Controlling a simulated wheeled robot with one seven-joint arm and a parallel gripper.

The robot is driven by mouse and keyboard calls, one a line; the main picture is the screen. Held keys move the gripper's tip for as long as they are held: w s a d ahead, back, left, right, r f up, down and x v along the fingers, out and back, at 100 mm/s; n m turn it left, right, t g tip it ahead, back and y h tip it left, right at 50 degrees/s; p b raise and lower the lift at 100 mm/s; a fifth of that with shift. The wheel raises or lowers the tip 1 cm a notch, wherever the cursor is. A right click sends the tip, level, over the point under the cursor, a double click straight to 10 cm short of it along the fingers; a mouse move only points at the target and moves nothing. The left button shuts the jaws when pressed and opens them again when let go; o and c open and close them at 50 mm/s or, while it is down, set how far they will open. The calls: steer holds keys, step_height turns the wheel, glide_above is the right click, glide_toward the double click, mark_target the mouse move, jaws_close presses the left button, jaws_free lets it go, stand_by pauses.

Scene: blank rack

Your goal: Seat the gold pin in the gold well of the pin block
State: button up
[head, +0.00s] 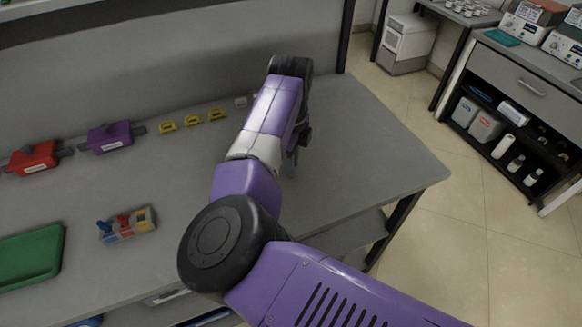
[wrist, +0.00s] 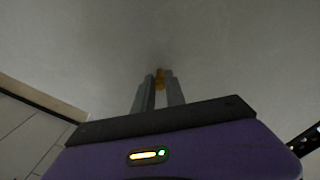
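In the head view my gripper (head: 292,163) is mostly hidden behind my purple arm, low over the right part of the grey bench (head: 365,165). The gold pin does not show there. I cannot pick out the pin block or its gold well for certain in either view.
A small tray (head: 146,229) with blue, red and yellow pieces lies at the left. A green mat (head: 28,257), red (head: 34,158) and purple (head: 109,137) blocks, and several yellow pieces (head: 192,120) are on the bench. Its right end is clear.

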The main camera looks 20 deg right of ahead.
jaws_close()
